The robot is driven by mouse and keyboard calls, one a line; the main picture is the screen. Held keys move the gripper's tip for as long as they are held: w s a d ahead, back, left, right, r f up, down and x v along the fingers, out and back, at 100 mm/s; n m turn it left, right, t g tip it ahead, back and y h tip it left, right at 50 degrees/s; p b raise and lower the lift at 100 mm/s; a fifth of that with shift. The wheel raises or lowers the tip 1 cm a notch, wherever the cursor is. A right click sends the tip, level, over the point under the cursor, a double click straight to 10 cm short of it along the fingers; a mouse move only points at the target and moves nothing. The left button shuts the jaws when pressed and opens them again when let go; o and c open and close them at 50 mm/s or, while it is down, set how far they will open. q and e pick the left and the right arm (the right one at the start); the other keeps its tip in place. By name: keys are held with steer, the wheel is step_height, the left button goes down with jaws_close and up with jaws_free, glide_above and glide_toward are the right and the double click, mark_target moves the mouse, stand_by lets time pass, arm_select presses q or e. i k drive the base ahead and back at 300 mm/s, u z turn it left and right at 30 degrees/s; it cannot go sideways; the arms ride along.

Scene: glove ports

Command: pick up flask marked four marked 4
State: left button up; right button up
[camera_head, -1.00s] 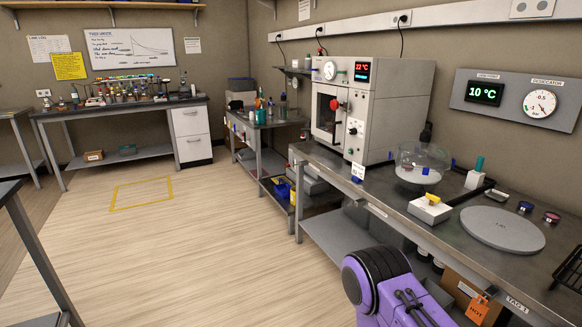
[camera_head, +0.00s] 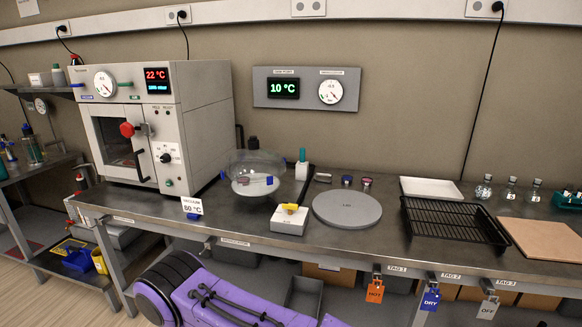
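Three small clear flasks stand in a row at the back right of the bench: a left one (camera_head: 484,187), a middle one (camera_head: 508,190) and a right one (camera_head: 533,192). Their marks are too small to read, so I cannot tell which is marked 4. Part of my purple arm shows at the bottom of the view, in front of the bench. Neither of my grippers is in view.
A black wire rack (camera_head: 453,221), white tray (camera_head: 430,190) and tan board (camera_head: 545,243) lie near the flasks. A grey disc (camera_head: 347,209), glass desiccator (camera_head: 252,176) and vacuum oven (camera_head: 155,130) stand further left. Tags hang along the front edge.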

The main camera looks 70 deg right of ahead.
mark_target(483, 192)
steer(key=z, duration=2.4)
